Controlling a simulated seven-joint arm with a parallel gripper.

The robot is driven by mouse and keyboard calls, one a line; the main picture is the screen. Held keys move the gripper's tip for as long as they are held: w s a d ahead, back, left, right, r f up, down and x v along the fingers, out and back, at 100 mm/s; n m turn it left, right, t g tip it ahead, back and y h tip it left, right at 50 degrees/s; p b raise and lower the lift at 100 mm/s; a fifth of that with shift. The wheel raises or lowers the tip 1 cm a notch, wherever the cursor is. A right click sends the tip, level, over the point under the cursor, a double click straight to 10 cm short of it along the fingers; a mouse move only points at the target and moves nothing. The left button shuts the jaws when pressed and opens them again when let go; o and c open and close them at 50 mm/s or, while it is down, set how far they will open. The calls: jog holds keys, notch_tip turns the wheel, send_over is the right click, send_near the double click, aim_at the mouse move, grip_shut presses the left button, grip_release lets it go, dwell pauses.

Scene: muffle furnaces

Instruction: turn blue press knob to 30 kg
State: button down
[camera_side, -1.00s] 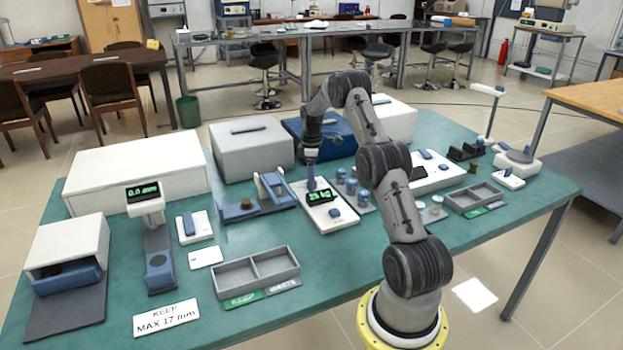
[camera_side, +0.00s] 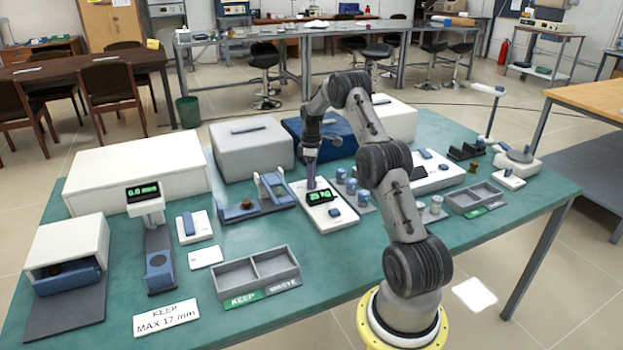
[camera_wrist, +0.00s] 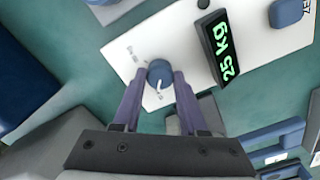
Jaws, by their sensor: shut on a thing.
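The blue press knob (camera_wrist: 160,73) sits on a white control panel (camera_wrist: 182,40), with a white pointer line on its top. My gripper (camera_wrist: 158,80) is shut on the knob, one finger on each side of it. The panel's display (camera_wrist: 222,47) reads 25 kg in green in the wrist view. In the side view the panel (camera_side: 338,222) lies flat on the green table and my gripper (camera_side: 311,178) points down at its far end, where the fingers hide the knob. The display (camera_side: 322,197) shows there too, hard to read.
A blue press frame (camera_side: 272,193) stands left of the panel. Several small blue-topped cylinders (camera_side: 351,187) stand close to its right. A blue furnace (camera_side: 320,137) is behind my gripper.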

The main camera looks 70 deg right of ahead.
jog(key=m, duration=0.6)
jog(key=shift+r, duration=0.1)
jog(key=m, duration=1.6)
jog(key=shift+d, duration=0.1)
jog(key=shift+m, duration=0.4)
jog(key=shift+c, duration=2.2)
grip_release()
